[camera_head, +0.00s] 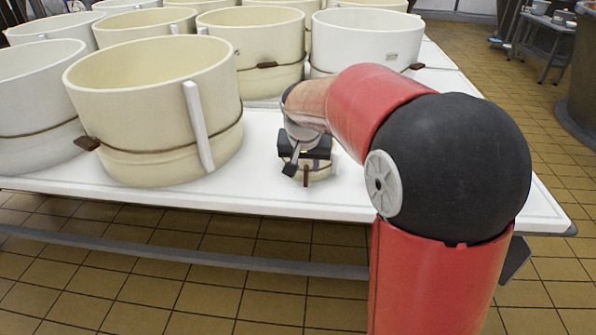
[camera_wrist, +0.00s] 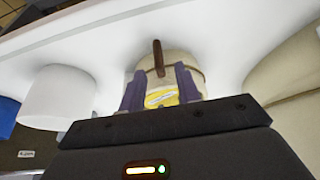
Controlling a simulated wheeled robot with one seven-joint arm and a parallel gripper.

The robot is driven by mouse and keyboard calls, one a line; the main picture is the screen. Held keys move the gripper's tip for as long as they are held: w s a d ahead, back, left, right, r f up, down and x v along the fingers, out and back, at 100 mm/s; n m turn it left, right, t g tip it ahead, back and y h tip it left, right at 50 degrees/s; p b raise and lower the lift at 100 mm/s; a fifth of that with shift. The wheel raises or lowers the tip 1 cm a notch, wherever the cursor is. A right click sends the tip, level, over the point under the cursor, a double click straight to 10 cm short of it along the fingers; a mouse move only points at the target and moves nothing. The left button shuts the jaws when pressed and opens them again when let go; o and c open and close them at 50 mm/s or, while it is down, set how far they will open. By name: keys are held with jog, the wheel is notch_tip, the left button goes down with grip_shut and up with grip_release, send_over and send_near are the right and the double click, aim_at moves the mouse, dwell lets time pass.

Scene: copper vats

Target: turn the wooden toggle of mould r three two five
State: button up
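A small cream mould (camera_head: 322,171) stands near the front edge of the white table, with a dark brown wooden toggle (camera_head: 306,181) on its side. In the wrist view the mould (camera_wrist: 180,62) shows just beyond my fingers, with its toggle (camera_wrist: 158,58) upright between and past the fingertips. A yellow label (camera_wrist: 162,97) shows between the fingers; its writing is too small to read. My gripper (camera_wrist: 161,70) is open, its two purple fingers apart, with nothing visibly clamped. In the head view my gripper (camera_head: 303,152) is over the mould and partly hides it. I cannot tell whether the fingers touch the mould.
A large cream vat (camera_head: 150,110) with a brown band stands left of my gripper, and several more vats fill the table behind. The white table (camera_head: 250,195) is bare along its front. The wrist view shows a white cylinder (camera_wrist: 58,95) and a blue object (camera_wrist: 8,115) at left.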

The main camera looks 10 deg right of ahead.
aim_at(306, 169)
jog(key=x, duration=0.5)
jog(key=shift+f, duration=0.35)
grip_shut()
